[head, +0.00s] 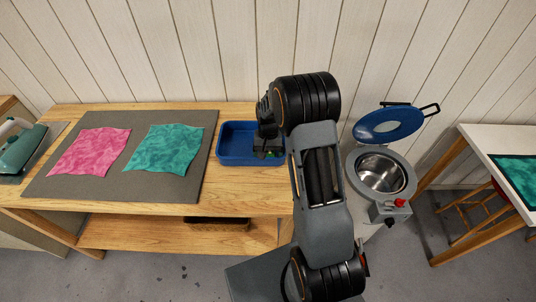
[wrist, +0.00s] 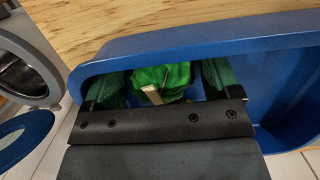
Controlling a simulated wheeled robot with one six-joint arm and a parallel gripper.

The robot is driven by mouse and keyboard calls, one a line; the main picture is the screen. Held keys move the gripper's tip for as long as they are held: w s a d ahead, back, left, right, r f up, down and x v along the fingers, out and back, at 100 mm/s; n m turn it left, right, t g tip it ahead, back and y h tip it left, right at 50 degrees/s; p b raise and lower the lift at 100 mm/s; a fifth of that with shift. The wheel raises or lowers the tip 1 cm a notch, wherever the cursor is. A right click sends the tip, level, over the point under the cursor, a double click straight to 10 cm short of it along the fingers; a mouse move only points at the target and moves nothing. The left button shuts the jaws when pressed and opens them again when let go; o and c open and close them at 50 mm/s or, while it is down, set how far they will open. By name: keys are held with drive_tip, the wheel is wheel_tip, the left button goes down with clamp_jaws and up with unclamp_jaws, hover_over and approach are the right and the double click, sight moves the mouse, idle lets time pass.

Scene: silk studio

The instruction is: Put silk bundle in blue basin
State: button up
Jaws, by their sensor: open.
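The blue basin (head: 232,157) stands on the wooden table in the head view, and its blue wall (wrist: 285,85) fills much of the wrist view. The green silk bundle (wrist: 178,77), with a tan band around it, lies inside the basin in the wrist view. My gripper (head: 267,155) reaches down into the right part of the basin. Its jaws are open, one on each side of the bundle. The lower part of the bundle is hidden by my gripper's dark body. Whether the jaws touch it I cannot tell.
Left of the basin, a grey mat (head: 190,180) holds a pink cloth (head: 90,150) and a teal cloth (head: 163,148). An iron (head: 22,142) stands at far left. Right of my arm is a steel pot (head: 381,173) with a raised blue lid (head: 388,125). A wall is close behind.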

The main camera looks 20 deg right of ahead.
wheel_tip(320, 180, up, 12)
drive_tip(key=w+b, duration=0.1)
drive_tip(key=w, duration=0.1)
drive_tip(key=s+a+r+n+t, duration=0.1)
drive_tip(key=s+a+r+t, duration=0.1)
drive_tip(key=s, duration=0.5)
drive_tip(key=s+a+r+n+t, duration=0.1)
drive_tip(key=s+a+r+n, duration=0.1)
drive_tip(key=s, duration=0.5)
drive_tip(key=s+a+r+n+t, duration=0.1)
drive_tip(key=s+a+r+t, duration=0.1)
drive_tip(key=s, duration=0.5)
drive_tip(key=shift+s+r+n+t+h, duration=0.2)
drive_tip(key=shift+r+n+t+h, duration=0.15)
drive_tip(key=shift+r, duration=0.25)
